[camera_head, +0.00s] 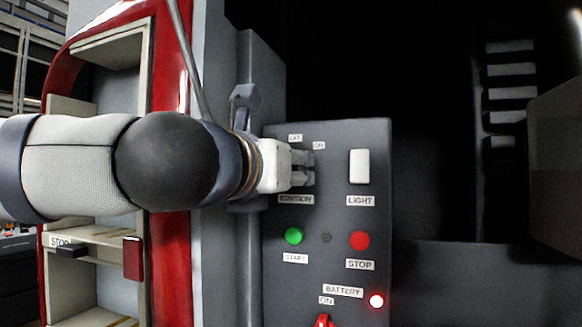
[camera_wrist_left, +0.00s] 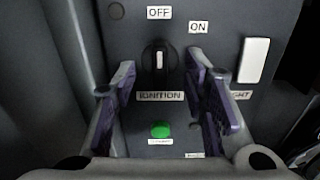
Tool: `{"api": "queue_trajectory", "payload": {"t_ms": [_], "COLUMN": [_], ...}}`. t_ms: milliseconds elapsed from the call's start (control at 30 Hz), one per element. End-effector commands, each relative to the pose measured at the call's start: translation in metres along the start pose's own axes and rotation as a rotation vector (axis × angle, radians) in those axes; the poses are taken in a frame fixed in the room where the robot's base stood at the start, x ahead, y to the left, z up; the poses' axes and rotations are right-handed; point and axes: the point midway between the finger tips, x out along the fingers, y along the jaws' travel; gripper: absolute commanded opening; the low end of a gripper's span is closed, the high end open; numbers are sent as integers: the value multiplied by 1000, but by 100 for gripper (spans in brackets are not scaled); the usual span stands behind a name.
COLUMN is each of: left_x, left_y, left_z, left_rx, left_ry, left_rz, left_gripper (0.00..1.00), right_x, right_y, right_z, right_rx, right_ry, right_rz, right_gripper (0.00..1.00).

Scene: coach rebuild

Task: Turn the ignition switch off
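The ignition switch (camera_wrist_left: 159,59) is a black round knob with a white line on a dark grey panel (camera_head: 340,133). In the left wrist view its line points straight up, toward the OFF label (camera_wrist_left: 159,13); the ON label (camera_wrist_left: 198,27) sits to the upper right. My left gripper (camera_head: 308,168) is in front of the switch and hides it in the head view. In the left wrist view the left gripper's fingers (camera_wrist_left: 168,85) are spread apart, one on each side of the knob, with nothing between them touching it visibly. My right gripper is not in view.
The panel also has a white LIGHT switch (camera_head: 359,166), a green START button (camera_head: 293,236), a red STOP button (camera_head: 359,240), a lit red lamp (camera_head: 376,301) and a red battery switch (camera_head: 324,321). A red-edged shelf unit (camera_head: 170,250) stands left.

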Motion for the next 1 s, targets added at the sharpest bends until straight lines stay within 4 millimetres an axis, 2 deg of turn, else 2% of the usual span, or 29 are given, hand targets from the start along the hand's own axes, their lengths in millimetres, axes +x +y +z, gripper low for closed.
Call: {"api": "queue_trajectory", "payload": {"t_ms": [33, 533, 667, 933, 1000], "left_x": [-11, -76, -83, -82, -88], "left_y": [-1, -1, -1, 0, 0], "left_z": [8, 8, 5, 2, 3], "left_rx": [5, 5, 4, 1, 1], "left_ry": [-10, -12, -8, -4, -5], "left_rz": [-1, 1, 0, 0, 0], "left_gripper": [40, 40, 40, 40, 40], "right_x": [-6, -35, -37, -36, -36], "right_y": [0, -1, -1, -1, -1], "right_z": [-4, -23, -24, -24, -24], "right_rx": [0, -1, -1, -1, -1], "right_ry": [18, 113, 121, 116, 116], "right_rz": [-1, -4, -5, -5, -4], "right_gripper": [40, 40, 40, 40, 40]}}
